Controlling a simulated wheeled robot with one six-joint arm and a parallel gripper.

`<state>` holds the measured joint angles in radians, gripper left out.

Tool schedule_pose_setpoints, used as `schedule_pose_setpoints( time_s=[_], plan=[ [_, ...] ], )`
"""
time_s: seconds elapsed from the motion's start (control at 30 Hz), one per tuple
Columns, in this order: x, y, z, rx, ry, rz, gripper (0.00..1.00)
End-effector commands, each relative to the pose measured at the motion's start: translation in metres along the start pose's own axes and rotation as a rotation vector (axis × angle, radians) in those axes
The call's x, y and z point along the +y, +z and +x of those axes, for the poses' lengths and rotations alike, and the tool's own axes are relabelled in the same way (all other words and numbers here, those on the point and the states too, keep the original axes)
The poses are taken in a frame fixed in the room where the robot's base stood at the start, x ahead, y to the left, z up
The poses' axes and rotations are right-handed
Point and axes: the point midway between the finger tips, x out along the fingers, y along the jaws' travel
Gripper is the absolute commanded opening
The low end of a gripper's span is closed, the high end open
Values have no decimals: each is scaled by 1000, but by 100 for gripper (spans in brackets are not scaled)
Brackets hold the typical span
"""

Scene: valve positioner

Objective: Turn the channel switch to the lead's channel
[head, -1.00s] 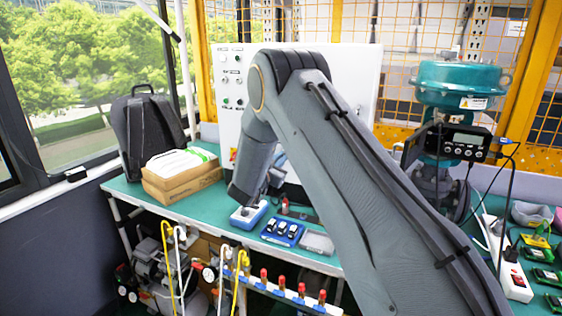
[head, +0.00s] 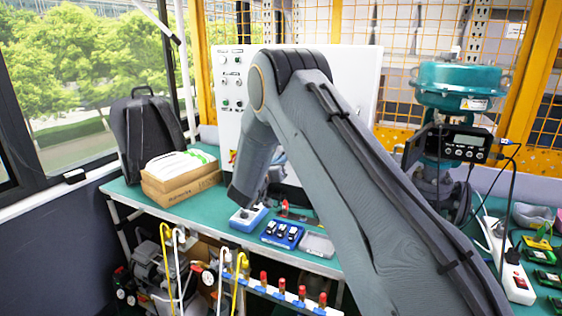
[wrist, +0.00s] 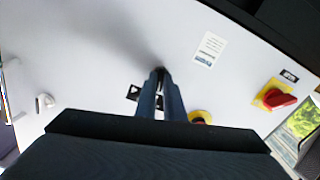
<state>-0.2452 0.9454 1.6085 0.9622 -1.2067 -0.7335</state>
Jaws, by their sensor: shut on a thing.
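My gripper (wrist: 158,82) reaches up to the pale face of a cabinet in the wrist view. Its two fingers are shut on a small dark knob, which I take to be the channel switch. The fingers hide most of it, so its pointer and setting cannot be read. A small black plate (wrist: 133,93) with a white mark shows just left of the fingers. In the head view my arm hides the gripper and the switch. I cannot make out the lead or its channel.
The cabinet (head: 229,130) stands at the back of the green bench (head: 330,266). In the wrist view a red rotary handle (wrist: 280,101) is at right, a yellow-ringed part (wrist: 199,117) lies right of the fingers, and a pale fitting (wrist: 44,102) is at left. Blue trays (head: 282,235) lie below my arm.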

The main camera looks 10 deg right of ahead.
Motion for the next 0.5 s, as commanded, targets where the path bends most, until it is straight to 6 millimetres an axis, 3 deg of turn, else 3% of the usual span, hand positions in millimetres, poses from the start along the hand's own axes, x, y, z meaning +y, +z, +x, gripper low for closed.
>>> schedule_pose_setpoints(
  time_s=[0.33, 0.4, 0.47, 0.5],
  plan=[
    [0, -1, 0, 1, 0, -1, 0],
    [0, -1, 0, 1, 0, -1, 17],
    [0, -1, 0, 1, 0, -1, 27],
    [0, -1, 0, 1, 0, -1, 27]
  ],
)
